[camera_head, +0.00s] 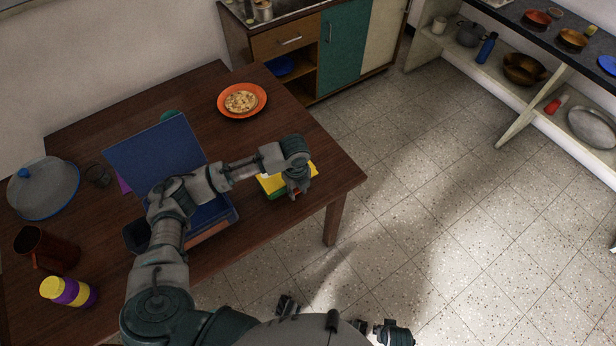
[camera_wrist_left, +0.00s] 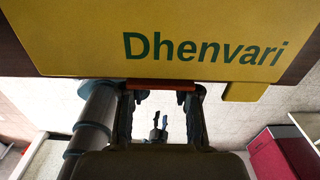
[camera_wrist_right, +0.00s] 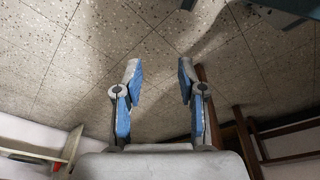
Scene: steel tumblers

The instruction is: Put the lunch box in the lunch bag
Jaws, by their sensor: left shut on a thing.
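The yellow lunch box (camera_head: 272,184) with green on its side sits at the table's right front edge. Its yellow lid with the word "Dhenvari" fills the top of the left wrist view (camera_wrist_left: 150,30). My left gripper (camera_head: 296,188) is at the box's right end, shut on an orange bar-like part at its edge. The blue lunch bag (camera_head: 150,150) stands open left of the box, its flap raised; my left arm hides much of its inside. My right gripper (camera_wrist_right: 160,85) is open and empty above the floor, away from the table.
An orange plate with food (camera_head: 242,101) lies at the table's back. A cabinet (camera_head: 340,50) and shelves stand beyond; floor right of the table is clear.

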